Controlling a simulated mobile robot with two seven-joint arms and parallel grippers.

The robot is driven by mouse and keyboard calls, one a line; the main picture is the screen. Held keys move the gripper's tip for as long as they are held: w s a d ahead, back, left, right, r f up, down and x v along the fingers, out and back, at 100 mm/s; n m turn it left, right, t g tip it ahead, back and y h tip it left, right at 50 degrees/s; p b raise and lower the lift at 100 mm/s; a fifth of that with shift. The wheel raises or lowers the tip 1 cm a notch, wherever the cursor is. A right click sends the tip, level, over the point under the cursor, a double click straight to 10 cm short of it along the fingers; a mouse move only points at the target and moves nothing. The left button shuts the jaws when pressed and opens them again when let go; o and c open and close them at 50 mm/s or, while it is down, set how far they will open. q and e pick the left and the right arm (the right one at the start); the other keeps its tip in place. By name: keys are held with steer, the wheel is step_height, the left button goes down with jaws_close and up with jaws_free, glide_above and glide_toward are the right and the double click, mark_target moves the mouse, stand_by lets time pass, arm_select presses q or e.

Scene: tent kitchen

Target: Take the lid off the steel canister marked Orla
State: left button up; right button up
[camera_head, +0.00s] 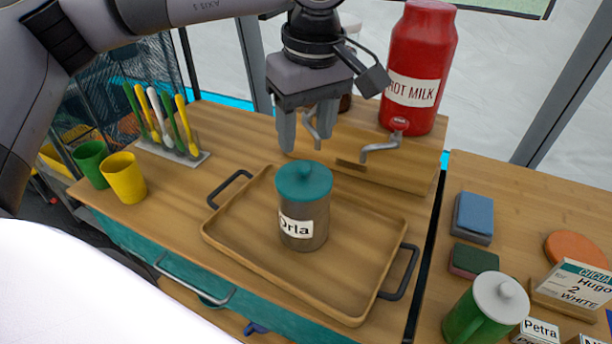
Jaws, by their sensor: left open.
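The steel canister marked Orla (303,233) stands upright on a wooden tray (236,236) with dark handles. Its teal lid (304,182), with a small knob on top, sits on the canister. My left gripper (305,136) is open and empty, its fingers pointing down. In the picture it is just above the lid and apart from it; how far behind or over the lid I cannot tell. My right gripper does not show.
A red hot milk dispenser (421,65) stands on a wooden stand behind, its tap (381,148) reaching forward. Green and yellow cups (124,178) and a spoon rack (170,151) are at left. On the right counter are sponges (473,215) and a green lidded mug (484,311).

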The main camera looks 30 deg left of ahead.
mark_target(304, 166)
arm_select(q)
steer(key=f, duration=0.6)
steer(key=shift+w+a+f+p, duration=0.15)
steer(key=shift+w+a+p, duration=0.05)
steer(key=shift+a+p, duration=0.2)
steer(key=shift+d, duration=0.1)
jaws_close()
